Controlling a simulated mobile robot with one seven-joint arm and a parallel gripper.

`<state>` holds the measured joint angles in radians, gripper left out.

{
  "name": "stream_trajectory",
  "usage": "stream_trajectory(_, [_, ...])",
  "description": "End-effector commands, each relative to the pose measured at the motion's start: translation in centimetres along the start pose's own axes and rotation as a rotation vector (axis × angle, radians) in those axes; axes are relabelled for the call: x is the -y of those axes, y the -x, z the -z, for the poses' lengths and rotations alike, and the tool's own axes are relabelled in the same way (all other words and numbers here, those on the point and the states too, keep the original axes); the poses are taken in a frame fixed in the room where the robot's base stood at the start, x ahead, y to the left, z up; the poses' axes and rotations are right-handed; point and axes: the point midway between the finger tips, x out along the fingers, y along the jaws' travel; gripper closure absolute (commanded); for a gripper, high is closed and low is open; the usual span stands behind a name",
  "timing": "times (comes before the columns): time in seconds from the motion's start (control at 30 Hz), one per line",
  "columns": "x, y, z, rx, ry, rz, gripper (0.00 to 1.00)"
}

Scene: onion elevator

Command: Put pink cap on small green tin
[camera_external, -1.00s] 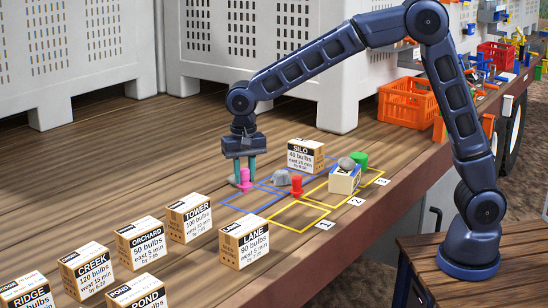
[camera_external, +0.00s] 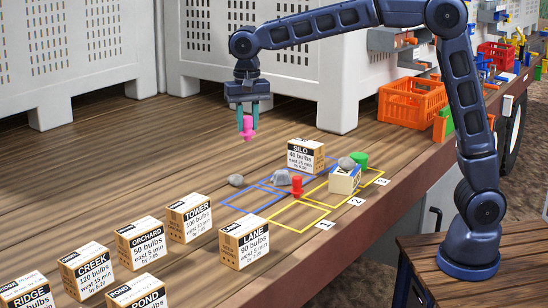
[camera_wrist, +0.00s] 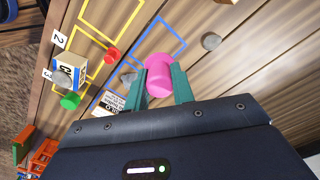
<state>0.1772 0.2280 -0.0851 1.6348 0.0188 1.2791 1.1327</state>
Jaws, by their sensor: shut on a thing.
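My gripper (camera_external: 247,118) is shut on the pink cap (camera_external: 248,130) and holds it in the air above the wooden deck. In the wrist view the pink cap (camera_wrist: 158,75) sits between the teal fingers (camera_wrist: 163,84). A small green thing (camera_external: 359,159), which I take for the small green tin, stands at the right by the yellow squares, behind a small box with a stone. It also shows in the wrist view (camera_wrist: 70,101), at lower left. The cap is well to the left of it and apart from it.
A red peg-like piece (camera_external: 297,187) and grey stones (camera_external: 236,180) (camera_external: 281,178) lie around the blue and yellow outlines. The SILO box (camera_external: 306,155) stands behind them. A box (camera_external: 344,180) stands near the green piece. Several labelled boxes line the front left.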

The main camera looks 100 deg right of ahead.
Motion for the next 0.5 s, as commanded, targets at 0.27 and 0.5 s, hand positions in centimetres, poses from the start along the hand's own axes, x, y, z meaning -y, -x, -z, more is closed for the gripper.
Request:
stream_trajectory(0.27, [-8.4, 1.6, 7.1, -0.005, -0.288, -0.001, 0.97])
stream_trajectory(0.5, [-17.0, 2.8, 12.1, -0.007, -0.565, -0.002, 0.97])
